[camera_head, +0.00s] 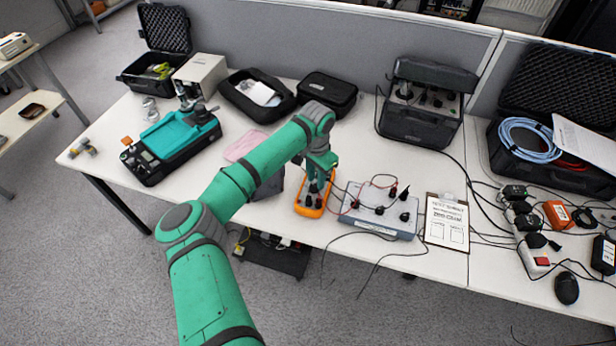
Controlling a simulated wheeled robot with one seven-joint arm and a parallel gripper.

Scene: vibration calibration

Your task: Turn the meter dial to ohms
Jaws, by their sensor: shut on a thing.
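An orange handheld meter (309,208) lies on the white table near its front edge, in the middle of the view. My green arm reaches over from the lower left, and my gripper (316,188) points down onto the meter's face. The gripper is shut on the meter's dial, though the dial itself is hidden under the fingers. The meter's display and dial markings are mostly covered by my gripper and too small to read.
A grey box with knobs and leads (378,212) stands close right of the meter. A clipboard (446,222) lies further right. A teal instrument (175,140) and open cases stand behind and left. Loose cables hang over the front edge.

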